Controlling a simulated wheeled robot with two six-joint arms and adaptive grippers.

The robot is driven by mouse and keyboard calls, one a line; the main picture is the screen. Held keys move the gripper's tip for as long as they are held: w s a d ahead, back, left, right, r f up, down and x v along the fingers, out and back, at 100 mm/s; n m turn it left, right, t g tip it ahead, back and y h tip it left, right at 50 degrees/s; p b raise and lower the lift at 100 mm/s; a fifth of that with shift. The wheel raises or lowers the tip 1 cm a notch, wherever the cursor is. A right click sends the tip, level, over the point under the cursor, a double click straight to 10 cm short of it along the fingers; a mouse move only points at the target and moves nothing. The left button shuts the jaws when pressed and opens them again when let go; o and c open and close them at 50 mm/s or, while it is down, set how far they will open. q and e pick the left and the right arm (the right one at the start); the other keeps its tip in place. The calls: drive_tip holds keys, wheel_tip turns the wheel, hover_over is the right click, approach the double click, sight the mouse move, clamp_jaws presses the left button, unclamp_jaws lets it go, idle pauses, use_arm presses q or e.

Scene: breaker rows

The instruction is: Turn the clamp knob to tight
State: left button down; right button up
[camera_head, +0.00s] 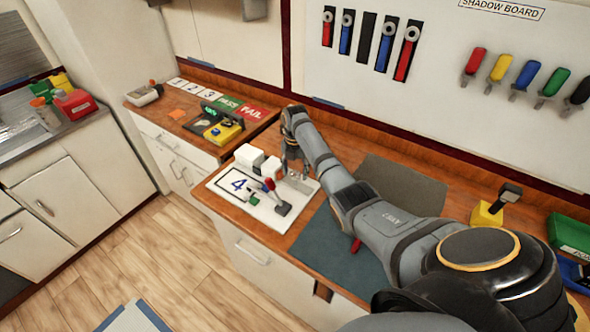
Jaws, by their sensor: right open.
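A white plate (262,215) marked with a blue 4 lies on the wooden bench. It carries white blocks (249,156), a small red and blue upright part (270,186), a grey part (284,208) and a small green part (253,197). I cannot tell for sure which of these is the clamp knob. My right gripper (293,172) points down over the back of the plate, beside the white blocks and near a pale metal bracket (300,182). It is open; its fingertips are small and partly unclear. My left gripper is out of view.
Behind the bench is a shadow board (440,70) with wrenches and screwdrivers. A dark mat (335,247) lies right of the plate. A yellow block (487,214) and green bin (570,233) stand at right. Number cards (190,90) and a yellow device (224,131) lie at back left.

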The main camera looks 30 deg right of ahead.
drive_tip(key=shift+c, duration=0.2)
drive_tip(key=c, duration=1.1)
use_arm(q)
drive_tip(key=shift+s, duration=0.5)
